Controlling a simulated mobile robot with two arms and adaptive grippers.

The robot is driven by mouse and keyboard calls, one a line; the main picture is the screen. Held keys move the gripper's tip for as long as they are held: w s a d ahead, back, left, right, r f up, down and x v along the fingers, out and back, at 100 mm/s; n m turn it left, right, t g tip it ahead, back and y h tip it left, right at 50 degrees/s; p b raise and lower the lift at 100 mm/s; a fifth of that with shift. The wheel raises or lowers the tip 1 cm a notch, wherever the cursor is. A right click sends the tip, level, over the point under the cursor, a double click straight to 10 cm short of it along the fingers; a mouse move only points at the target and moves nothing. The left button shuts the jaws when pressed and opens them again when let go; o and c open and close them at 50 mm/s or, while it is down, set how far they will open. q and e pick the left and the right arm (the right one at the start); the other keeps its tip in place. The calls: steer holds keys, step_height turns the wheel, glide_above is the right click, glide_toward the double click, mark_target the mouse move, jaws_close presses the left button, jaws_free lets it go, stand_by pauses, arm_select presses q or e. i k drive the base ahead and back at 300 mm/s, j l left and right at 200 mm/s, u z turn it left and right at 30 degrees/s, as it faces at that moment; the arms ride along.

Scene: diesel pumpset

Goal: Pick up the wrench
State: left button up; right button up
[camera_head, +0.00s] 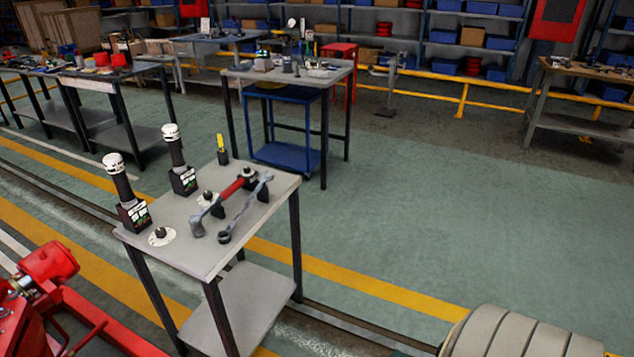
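A grey wrench (246,208) lies diagonally on the near grey table (200,251). Its ring end is toward the front of the table and its other end is toward the back right, by a small dark block. A tool with a red handle (232,189) and a grey head lies just left of it, close alongside. I cannot tell whether the two touch. Neither of my grippers shows in the head view.
Two black bottle-like tools with white caps (119,180) stand at the table's left side. A yellow-handled tool (222,149) stands at the back. Red machinery (47,265) is at lower left, a ribbed beige object (515,334) at lower right. The green floor to the right is clear.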

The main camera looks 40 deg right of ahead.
mark_target(264, 180)
steer(key=z, duration=1.05)
steer(key=k+j+u, duration=0.35)
steer(key=j, duration=1.3)
steer(key=i+j+u, duration=0.1)
steer(key=j+u, duration=0.25)
steer(key=j, duration=1.3)
steer(key=z, duration=1.6)
steer(key=i+l, duration=0.4)
steer(key=i, duration=0.2)
steer(key=i+l+u, duration=0.15)
steer(key=i+l, duration=0.25)
steer(key=i, duration=0.15)
